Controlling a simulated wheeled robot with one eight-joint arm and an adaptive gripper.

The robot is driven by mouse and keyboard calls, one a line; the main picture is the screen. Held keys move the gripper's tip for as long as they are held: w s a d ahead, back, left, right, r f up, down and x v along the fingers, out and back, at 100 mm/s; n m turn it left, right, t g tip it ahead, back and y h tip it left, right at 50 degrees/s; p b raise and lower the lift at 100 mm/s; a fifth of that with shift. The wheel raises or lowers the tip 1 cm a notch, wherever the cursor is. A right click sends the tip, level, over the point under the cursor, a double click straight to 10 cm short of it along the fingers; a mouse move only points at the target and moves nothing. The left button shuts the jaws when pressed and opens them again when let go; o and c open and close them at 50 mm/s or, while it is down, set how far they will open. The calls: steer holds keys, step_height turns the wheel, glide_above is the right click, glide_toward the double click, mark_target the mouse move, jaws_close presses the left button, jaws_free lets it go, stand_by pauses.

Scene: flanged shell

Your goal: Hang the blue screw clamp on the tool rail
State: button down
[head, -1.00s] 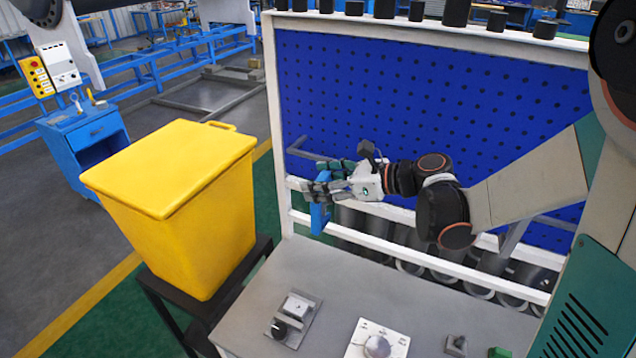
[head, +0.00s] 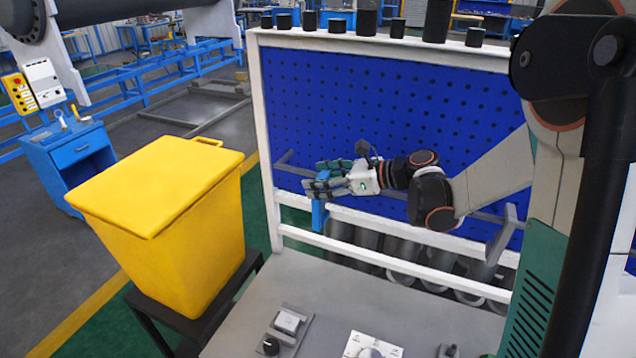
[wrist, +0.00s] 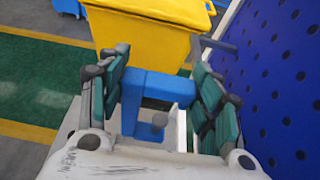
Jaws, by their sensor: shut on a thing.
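The blue screw clamp (head: 319,213) hangs below my gripper's fingers in the head view. In the wrist view the clamp (wrist: 152,88) sits between the two finger sets, with its grey screw end showing below the blue frame. My gripper (head: 324,187) is shut on the clamp, in front of the pegboard's lower left part. The tool rail seems to be the grey bar (head: 484,217) across the pegboard, with angled end brackets. My arm hides much of it. I cannot tell whether the clamp touches it.
A blue pegboard (head: 320,100) in a white frame stands behind my arm. A yellow lidded bin (head: 175,225) stands left on a dark stand. A grey table (head: 330,300) with small fixtures lies in front. Black cylinders (head: 366,20) line the frame's top.

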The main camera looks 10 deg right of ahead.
steer(key=shift+w+d+f, duration=0.2)
steer(key=shift+w+d, duration=0.45)
steer(key=shift+w, duration=0.25)
steer(key=shift+w+d+f, duration=0.25)
steer(key=shift+w+d, duration=0.45)
steer(key=shift+w, duration=0.25)
steer(key=shift+w+d+f, duration=0.2)
steer(key=shift+w+d, duration=0.45)
steer(key=shift+w, duration=0.25)
steer(key=shift+c, duration=2.2)
jaws_free()
steer(key=v, duration=1.2)
